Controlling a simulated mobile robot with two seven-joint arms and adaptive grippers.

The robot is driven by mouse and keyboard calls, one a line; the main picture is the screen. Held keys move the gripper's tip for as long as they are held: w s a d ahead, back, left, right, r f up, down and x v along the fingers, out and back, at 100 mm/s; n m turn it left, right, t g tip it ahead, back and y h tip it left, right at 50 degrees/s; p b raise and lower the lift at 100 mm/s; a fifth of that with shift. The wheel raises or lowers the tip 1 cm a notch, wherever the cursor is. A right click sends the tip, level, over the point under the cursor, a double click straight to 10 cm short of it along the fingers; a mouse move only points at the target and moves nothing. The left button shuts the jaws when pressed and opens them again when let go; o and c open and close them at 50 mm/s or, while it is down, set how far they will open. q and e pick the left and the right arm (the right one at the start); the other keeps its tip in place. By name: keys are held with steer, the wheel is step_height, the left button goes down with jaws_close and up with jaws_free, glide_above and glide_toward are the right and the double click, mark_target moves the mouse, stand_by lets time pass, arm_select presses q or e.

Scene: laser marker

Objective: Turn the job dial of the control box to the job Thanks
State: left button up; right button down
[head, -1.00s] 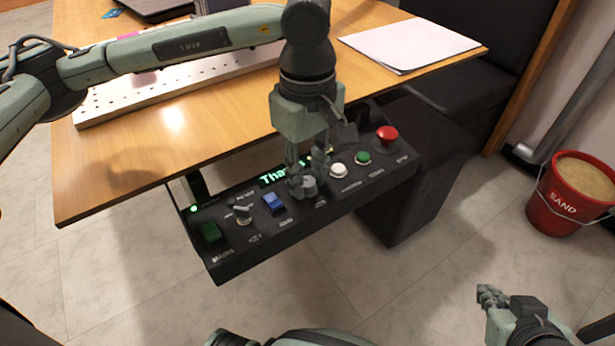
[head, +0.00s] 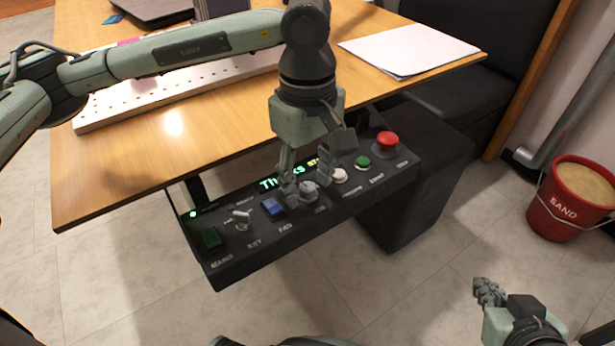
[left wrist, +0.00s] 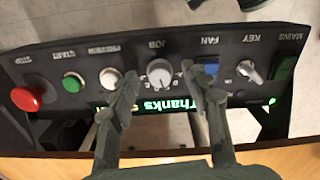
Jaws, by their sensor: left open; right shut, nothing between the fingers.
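The black control box (head: 235,256) hangs at the table's front edge. Its grey job dial (head: 309,189) sits between the blue FAN switch and the white PREVIEW button; in the left wrist view the dial (left wrist: 160,73) lies under the JOB label. The green display (left wrist: 165,105) reads "Thanks", partly covered by my finger in the head view. My left gripper (head: 307,190) is open, its fingers on either side of the dial and apart from it in the left wrist view. My right gripper (head: 487,293) is shut and empty over the floor at the lower right.
The box also carries a red STOP button (head: 387,141), a green START button (head: 362,162), a white PREVIEW button (head: 339,175), a blue FAN switch (head: 273,206), a key (head: 242,214) and a green MAINS switch (head: 211,238). A red sand bucket (head: 566,214) stands right.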

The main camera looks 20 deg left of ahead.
mark_target(308, 187)
arm_select(q)
step_height(308, 187, up, 12)
stand_by(0.6)
